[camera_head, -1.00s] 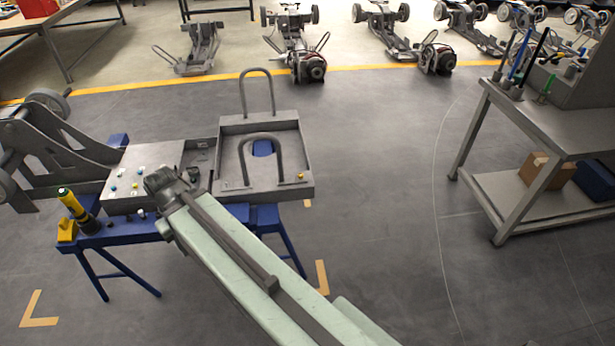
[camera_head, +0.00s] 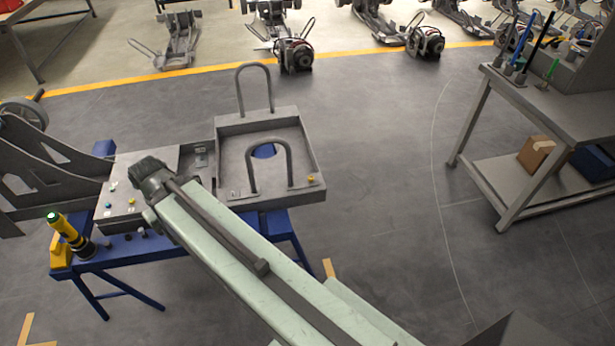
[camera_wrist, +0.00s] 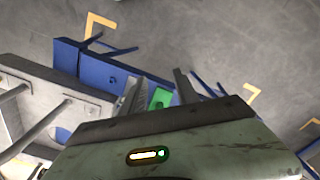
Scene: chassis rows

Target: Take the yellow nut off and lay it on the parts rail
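A small yellow nut (camera_head: 131,200) sits on the grey plate (camera_head: 155,165) at the left of the blue stand in the head view, among white and bluish nuts. Another yellowish piece (camera_head: 310,179) is in the right front corner of the grey tray (camera_head: 222,150). A blue rail (camera_head: 118,252) runs along the stand's front with small dark and pale pieces on it; I take it for the parts rail. My gripper's fingers are hidden behind my arm in the head view. In the wrist view my gripper (camera_wrist: 158,90) has its fingers apart, with a green patch showing between them.
A yellow-and-black tool (camera_head: 68,230) stands at the stand's left end by a yellow block (camera_head: 60,255). Two upright grey hoops (camera_head: 254,82) rise from the tray. A grey workbench (camera_head: 560,105) stands at the right. The floor between it and the stand is clear.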

